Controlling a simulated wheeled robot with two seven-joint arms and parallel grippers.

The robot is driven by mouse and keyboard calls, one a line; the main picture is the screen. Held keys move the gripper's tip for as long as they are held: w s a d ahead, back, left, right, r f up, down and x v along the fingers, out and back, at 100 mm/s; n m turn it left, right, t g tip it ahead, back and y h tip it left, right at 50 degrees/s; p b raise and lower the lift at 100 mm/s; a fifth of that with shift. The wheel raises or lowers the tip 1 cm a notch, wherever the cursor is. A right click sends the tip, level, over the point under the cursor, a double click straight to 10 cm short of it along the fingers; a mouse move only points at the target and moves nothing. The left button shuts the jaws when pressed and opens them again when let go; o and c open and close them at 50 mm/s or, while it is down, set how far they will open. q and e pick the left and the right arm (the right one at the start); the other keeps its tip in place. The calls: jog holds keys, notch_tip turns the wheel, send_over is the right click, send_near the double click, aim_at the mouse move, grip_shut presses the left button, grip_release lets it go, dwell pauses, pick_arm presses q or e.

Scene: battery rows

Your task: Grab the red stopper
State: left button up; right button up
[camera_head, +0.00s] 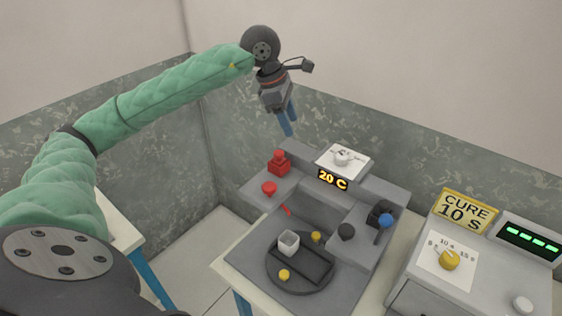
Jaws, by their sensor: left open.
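A red stopper-like piece (279,162) with a round top on a square block stands on the grey machine's raised left ledge. A smaller red round-topped piece (269,188) sits in front of it, and a thin red piece (286,210) lies lower down. I cannot tell for sure which of these is the stopper. My left gripper (288,129) hangs fingers down, above and behind the ledge in the picture. Its blue fingers are open and look empty, apart from all the red pieces. My right gripper is out of view.
The grey machine (250,264) carries a "20 C" display (333,180), a white dial plate, a blue-tipped lever (385,221) and a dark round plate with a white cup (288,243) and yellow pieces. A "CURE 10 S" unit (466,211) stands right. Walls are behind.

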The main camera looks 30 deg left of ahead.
aim_at(279, 152)
pick_arm(q)
jog(key=shift+m+g+y, duration=0.4)
jog(key=shift+g+y, duration=0.4)
jog(key=shift+y, duration=0.1)
jog(key=s+a+f, duration=0.1)
jog(key=f, duration=0.1)
jog(key=s+a+f+b, duration=0.1)
jog(key=shift+s+a+f, duration=0.35)
jog(key=shift+s+a, duration=0.05)
jog(key=f, duration=0.2)
jog(key=d+f, duration=0.1)
jog(key=f, duration=0.1)
jog(key=shift+w+d+f, duration=0.15)
jog(key=shift+f, duration=0.3)
grip_shut()
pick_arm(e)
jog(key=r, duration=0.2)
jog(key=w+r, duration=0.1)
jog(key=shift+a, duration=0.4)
